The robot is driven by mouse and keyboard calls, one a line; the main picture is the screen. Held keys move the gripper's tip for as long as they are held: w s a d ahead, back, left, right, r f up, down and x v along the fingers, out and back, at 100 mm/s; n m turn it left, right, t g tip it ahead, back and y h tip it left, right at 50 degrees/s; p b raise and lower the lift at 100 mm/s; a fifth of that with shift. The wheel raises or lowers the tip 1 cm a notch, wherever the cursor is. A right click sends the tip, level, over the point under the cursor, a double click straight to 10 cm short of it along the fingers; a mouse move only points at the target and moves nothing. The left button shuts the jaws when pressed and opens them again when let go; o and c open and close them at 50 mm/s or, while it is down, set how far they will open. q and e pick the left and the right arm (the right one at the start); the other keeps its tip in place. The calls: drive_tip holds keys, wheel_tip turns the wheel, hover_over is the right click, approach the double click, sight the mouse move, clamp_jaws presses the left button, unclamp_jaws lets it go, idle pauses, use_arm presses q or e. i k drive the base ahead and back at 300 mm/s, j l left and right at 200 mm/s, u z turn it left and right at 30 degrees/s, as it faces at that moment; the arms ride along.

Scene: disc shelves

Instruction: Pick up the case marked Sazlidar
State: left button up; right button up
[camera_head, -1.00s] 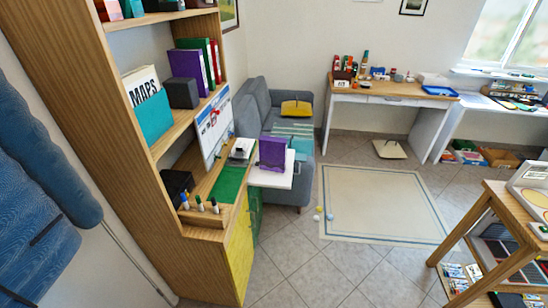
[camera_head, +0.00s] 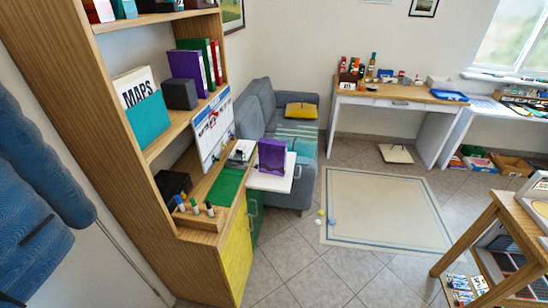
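I cannot make out the case marked Sazlidar. Several small cases (camera_head: 459,283) lie low under the wooden stand at the lower right, too small to read. More of the stand's lower part shows dark sloped racks (camera_head: 505,252). Neither of my grippers is in view.
A wooden shelf unit (camera_head: 128,180) stands close on the left, with a white ledge (camera_head: 268,183) jutting out at its far end. The wooden stand (camera_head: 468,236) is at right. A rug (camera_head: 385,208) and open tiled floor lie between. A desk (camera_head: 395,95) and grey sofa (camera_head: 262,108) are behind.

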sight(272, 153)
drive_tip(key=i+l+u, duration=0.15)
drive_tip(key=l, duration=0.5)
drive_tip(key=i+l+u, duration=0.2)
drive_tip(key=l, duration=0.45)
drive_tip(key=i+l+u, duration=0.15)
drive_tip(key=l, duration=0.5)
drive_tip(key=l+u, duration=0.2)
drive_tip(key=l, duration=0.45)
drive_tip(key=i, duration=0.05)
